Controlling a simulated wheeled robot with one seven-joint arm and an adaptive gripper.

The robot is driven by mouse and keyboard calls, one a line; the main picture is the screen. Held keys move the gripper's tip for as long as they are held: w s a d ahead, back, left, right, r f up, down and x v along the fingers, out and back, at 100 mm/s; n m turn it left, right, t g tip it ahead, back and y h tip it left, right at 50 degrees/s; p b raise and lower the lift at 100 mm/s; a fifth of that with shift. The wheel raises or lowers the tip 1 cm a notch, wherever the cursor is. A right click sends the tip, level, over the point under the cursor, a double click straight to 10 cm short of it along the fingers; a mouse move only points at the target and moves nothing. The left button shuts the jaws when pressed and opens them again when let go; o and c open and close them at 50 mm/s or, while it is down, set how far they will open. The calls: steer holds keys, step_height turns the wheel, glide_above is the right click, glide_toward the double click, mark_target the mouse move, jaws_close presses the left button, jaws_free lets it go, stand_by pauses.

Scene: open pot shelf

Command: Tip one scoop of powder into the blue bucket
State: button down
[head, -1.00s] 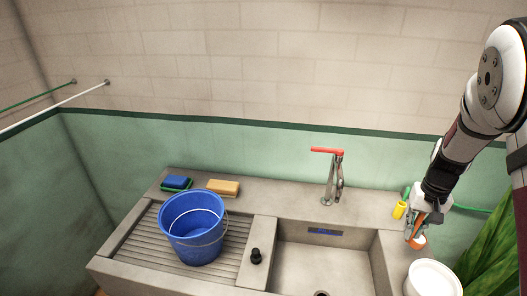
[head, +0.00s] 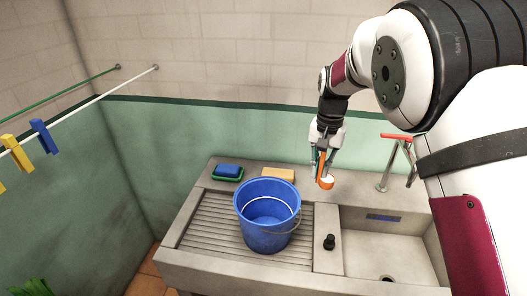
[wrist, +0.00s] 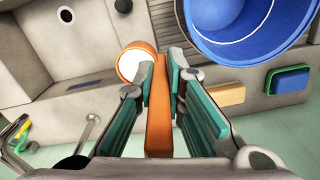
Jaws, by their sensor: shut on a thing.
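The blue bucket (head: 262,240) stands upright on the ribbed drainboard, its wire handle lowered to the right side. In the wrist view its rim (wrist: 235,48) shows at the top right. My gripper (head: 322,168) is shut on the handle of an orange scoop (head: 326,183), which it holds in the air right of the bucket and higher than its rim. The scoop's cup (wrist: 135,64) shows white powder inside. The orange handle runs between the two green-padded fingers (wrist: 158,95). The scoop is apart from the bucket.
A blue sponge (head: 228,170) in a green dish and a yellow sponge (head: 278,175) lie on the back ledge. A black plug (head: 330,242) stands between drainboard and sink basin (head: 385,255). The red-handled tap (head: 390,160) is at the right, close to my arm.

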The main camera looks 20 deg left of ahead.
steer(key=s+a+r, duration=0.3)
steer(key=a, duration=0.5)
steer(key=s+a+r, duration=0.3)
steer(key=s+a, duration=0.1)
steer(key=a, duration=0.3)
steer(key=d+f+y+p, duration=0.5)
steer(key=d+y, duration=0.2)
steer(key=y, duration=0.9)
steer(key=shift+d+f, duration=0.25)
steer(key=shift+f, duration=0.15)
steer(key=shift+w, duration=0.1)
